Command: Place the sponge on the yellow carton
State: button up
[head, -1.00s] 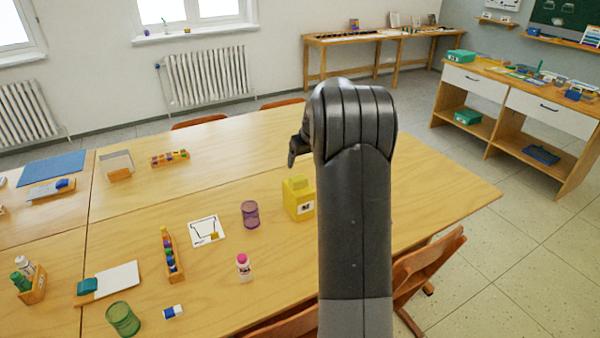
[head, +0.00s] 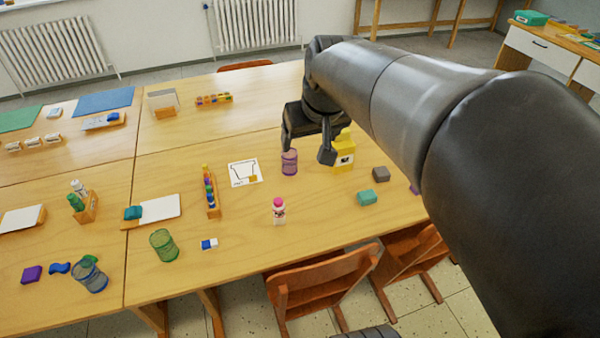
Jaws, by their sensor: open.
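The yellow carton (head: 344,158) stands upright on the wooden table, partly covered by my gripper. My gripper (head: 307,150) is open and points down in front of the carton, its fingers spread around the line of sight to a purple cup. I see nothing held in it. I cannot tell for sure which thing is the sponge; a small teal block (head: 367,198) and a grey block (head: 381,174) lie to the right of and nearer than the carton.
The purple cup (head: 289,163) stands left of the carton. A pink-capped bottle (head: 279,212), a white card (head: 245,172) and a green cup (head: 163,245) are further left or nearer. Chairs (head: 322,286) stand at the table's front edge. Bare table lies between the bottle and the teal block.

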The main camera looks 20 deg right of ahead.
jog(key=s+a+f, duration=0.1)
jog(key=s+a, duration=0.1)
jog(key=s, duration=0.4)
jog(key=s+a+f, duration=0.2)
jog(key=s, duration=0.5)
jog(key=shift+f, duration=0.15)
